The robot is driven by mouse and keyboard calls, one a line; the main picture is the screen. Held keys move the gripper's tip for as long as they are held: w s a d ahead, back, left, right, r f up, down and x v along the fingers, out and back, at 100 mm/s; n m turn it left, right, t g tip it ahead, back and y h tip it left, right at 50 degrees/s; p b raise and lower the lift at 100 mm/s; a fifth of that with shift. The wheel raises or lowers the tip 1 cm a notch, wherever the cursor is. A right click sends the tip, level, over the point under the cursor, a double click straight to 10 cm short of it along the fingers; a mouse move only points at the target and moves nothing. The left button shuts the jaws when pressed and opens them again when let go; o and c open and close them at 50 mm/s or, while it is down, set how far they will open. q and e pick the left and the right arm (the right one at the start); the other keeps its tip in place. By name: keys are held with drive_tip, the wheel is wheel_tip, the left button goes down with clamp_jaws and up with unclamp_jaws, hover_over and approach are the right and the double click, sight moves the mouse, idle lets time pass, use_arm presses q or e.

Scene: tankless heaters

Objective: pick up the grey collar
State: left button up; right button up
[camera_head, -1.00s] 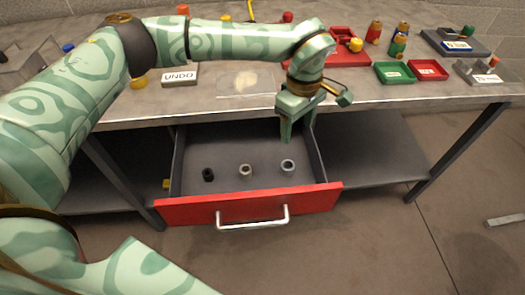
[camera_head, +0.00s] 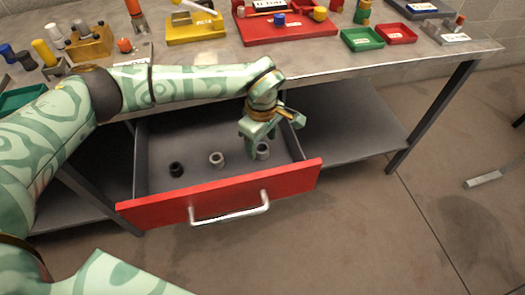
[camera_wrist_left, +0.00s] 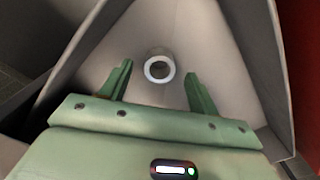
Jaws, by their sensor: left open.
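The grey collar (camera_head: 263,152) is a short ring standing in the open drawer, at the right of a row of collars. My left gripper (camera_head: 257,146) is just over it, jaws open, and hides part of it in the head view. In the left wrist view the grey collar (camera_wrist_left: 159,68) shows its pale round rim and dark hole, between and a little beyond the two green fingers. The fingers appear apart from it. My right gripper is not in view.
A black collar (camera_head: 176,169) and a pale beige-grey collar (camera_head: 217,159) stand left of it in the drawer. The drawer has grey walls and a red front (camera_head: 225,193) with a handle. The bench top (camera_head: 340,62) overhangs behind, with trays and blocks on it.

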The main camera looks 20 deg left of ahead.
use_arm(q)
drive_tip(key=shift+f, duration=0.95)
drive_tip(key=shift+r, duration=0.2)
drive_tip(key=shift+c, duration=0.9)
drive_tip(key=c, duration=0.9)
